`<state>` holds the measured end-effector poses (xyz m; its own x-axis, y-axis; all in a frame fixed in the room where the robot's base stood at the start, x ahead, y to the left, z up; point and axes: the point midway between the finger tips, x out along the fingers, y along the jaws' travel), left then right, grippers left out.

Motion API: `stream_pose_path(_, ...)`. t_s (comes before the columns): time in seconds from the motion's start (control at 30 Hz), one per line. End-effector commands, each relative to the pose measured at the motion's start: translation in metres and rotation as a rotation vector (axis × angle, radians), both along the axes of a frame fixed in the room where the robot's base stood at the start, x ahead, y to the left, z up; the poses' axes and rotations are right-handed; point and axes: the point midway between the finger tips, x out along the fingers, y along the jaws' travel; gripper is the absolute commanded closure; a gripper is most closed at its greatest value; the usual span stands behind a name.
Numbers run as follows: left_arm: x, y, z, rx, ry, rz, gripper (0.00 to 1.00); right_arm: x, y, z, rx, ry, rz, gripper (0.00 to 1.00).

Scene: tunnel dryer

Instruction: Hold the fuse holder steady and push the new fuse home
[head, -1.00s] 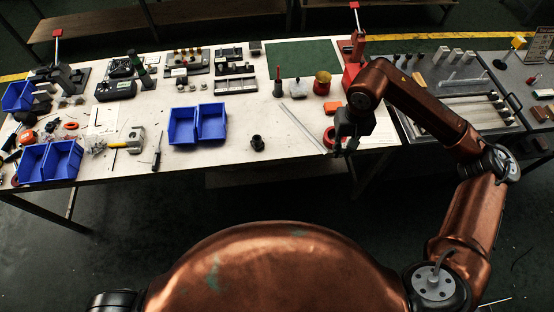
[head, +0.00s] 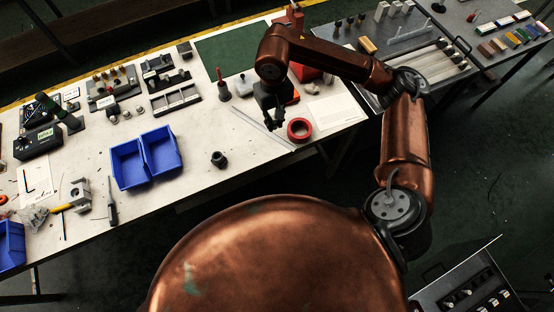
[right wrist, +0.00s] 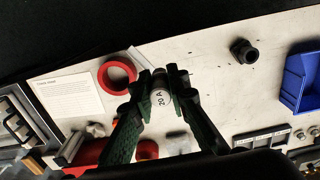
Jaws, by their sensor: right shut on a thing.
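My right gripper (head: 274,127) is over the table, just left of a red ring in the head view. In the right wrist view the right gripper (right wrist: 160,75) is shut on a pale cylindrical fuse (right wrist: 160,95) marked "20 A", held between its fingertips. The fuse cannot be made out in the head view. My left gripper is not in view. Black slotted units (head: 175,100) and a grey block with several copper-coloured posts (head: 112,90) stand towards the back of the table; I cannot tell which, if any, is the fuse holder.
The red ring (head: 299,130) lies beside a white sheet (head: 338,112). A black round fitting (head: 218,159) and blue bins (head: 160,149) are further left. A green mat (head: 235,52) lies at the back.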

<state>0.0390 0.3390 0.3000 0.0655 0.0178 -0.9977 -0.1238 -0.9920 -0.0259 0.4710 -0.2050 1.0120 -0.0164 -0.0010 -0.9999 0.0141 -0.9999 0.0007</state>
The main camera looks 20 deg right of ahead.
Motion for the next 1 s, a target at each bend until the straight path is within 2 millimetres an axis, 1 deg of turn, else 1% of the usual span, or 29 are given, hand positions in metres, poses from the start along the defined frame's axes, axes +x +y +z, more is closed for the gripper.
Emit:
stream_pose_path(0.03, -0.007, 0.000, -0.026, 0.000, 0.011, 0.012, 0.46, -0.004, -0.002, -0.038, -0.001, 0.017, -0.003, 1.00)
stream_pose_path(0.07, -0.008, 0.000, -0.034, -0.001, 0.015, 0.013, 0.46, -0.006, -0.003, -0.051, -0.001, 0.021, -0.005, 1.00)
stream_pose_path(0.1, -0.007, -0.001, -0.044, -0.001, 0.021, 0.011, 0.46, -0.008, -0.005, -0.069, -0.001, 0.029, -0.008, 1.00)
stream_pose_path(0.17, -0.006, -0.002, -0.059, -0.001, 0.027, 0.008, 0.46, -0.012, -0.007, -0.094, -0.002, 0.038, -0.012, 1.00)
stream_pose_path(0.2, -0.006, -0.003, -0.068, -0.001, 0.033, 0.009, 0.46, -0.014, -0.008, -0.111, -0.002, 0.045, -0.013, 1.00)
stream_pose_path(0.27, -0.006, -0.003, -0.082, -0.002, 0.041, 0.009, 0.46, -0.017, -0.009, -0.134, -0.002, 0.055, -0.016, 1.00)
stream_pose_path(0.3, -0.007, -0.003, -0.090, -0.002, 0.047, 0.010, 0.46, -0.019, -0.009, -0.150, -0.001, 0.062, -0.016, 1.00)
stream_pose_path(0.4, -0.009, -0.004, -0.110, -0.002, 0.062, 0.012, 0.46, -0.024, -0.008, -0.187, 0.000, 0.080, -0.017, 1.00)
stream_pose_path(0.5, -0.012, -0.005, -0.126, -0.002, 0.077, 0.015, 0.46, -0.028, -0.008, -0.218, -0.001, 0.095, -0.017, 1.00)
stream_pose_path(0.6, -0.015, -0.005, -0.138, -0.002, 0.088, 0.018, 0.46, -0.032, -0.008, -0.241, 0.000, 0.108, -0.017, 1.00)
stream_pose_path(0.7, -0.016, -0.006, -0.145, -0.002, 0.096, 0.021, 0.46, -0.034, -0.007, -0.256, 0.000, 0.115, -0.017, 1.00)
stream_pose_path(0.83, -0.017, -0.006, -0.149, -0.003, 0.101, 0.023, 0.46, -0.035, -0.007, -0.264, 0.000, 0.118, -0.016, 1.00)
stream_pose_path(1.0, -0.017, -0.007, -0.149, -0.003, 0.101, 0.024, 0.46, -0.036, -0.007, -0.265, 0.000, 0.118, -0.016, 1.00)
